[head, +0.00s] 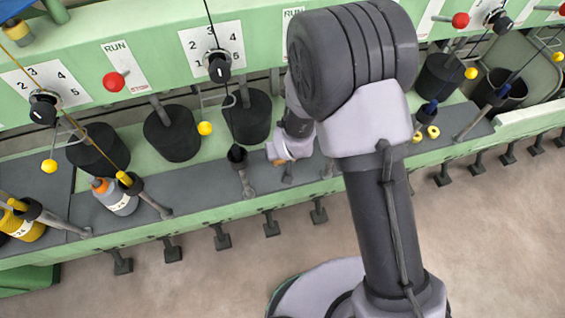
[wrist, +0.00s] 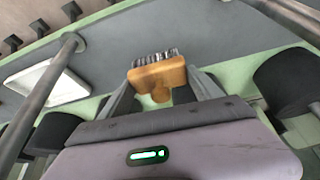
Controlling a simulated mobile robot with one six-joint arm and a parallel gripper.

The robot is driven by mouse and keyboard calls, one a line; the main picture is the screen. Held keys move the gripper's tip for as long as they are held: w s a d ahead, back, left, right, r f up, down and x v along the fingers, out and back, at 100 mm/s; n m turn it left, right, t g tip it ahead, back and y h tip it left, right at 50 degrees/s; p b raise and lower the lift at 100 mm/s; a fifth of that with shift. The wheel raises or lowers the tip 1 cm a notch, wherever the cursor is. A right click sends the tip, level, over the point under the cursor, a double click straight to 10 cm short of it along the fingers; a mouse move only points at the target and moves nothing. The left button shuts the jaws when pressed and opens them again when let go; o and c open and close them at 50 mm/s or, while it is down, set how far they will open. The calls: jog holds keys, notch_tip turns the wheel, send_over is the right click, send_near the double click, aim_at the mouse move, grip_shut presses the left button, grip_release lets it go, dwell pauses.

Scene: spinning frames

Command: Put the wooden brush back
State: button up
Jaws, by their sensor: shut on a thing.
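The wooden brush (wrist: 157,76) is between the fingers of my gripper (wrist: 158,92) in the wrist view. It has a tan wooden body with a rounded knob towards my palm and dark and pale bristles on the far side. My gripper is shut on it. In the head view, a small tan-orange bit of the brush (head: 271,151) shows at the end of my gripper (head: 280,153), over the grey ledge of the green machine. My arm hides much of the area to the right.
The grey ledge (head: 205,190) carries an orange-capped bottle (head: 118,200) and yellow spools. Black cylinders (head: 172,134) stand behind it, and metal rods stick up along it. A white rectangular tray (wrist: 48,82) lies left of the brush in the wrist view. Open floor (head: 200,280) is in front.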

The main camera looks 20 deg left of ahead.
notch_tip(320, 180, down, 5)
jog(key=shift+f+b, duration=0.1)
jog(key=shift+b, duration=0.9)
jog(key=shift+r, duration=0.2)
jog(key=shift+f, duration=0.15)
jog(key=o, duration=1.5)
jog(key=shift+c, duration=0.2)
jog(key=p+v, duration=0.4)
jog(key=v, duration=0.8)
jog(key=shift+p, duration=0.4)
jog(key=shift+s+d, duration=0.1)
